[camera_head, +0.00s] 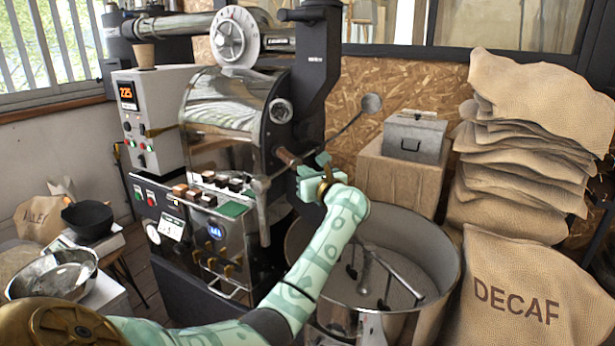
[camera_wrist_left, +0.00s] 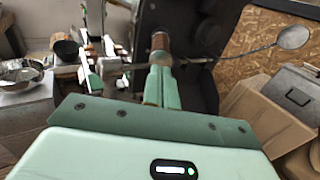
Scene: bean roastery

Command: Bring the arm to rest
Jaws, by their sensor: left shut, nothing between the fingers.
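My left arm (camera_head: 327,245), pale green, reaches up from the bottom of the head view across the cooling drum. My left gripper (camera_head: 308,172) is in front of the roaster's dark column, close to a brown handle (camera_head: 286,156) on the roaster. In the left wrist view its fingers (camera_wrist_left: 158,84) are together with nothing between them. The brown handle (camera_wrist_left: 159,42) appears just beyond the fingertips there; whether they touch is hard to tell. My right gripper is in neither view.
The roaster (camera_head: 232,130) stands behind the gripper. The round metal cooling drum (camera_head: 440,255) with stirring arms lies below the arm. A grey metal box (camera_head: 414,137) sits on a brown block (camera_head: 400,180). Burlap sacks (camera_head: 530,290) fill the right. A steel bowl (camera_head: 55,275) is at left.

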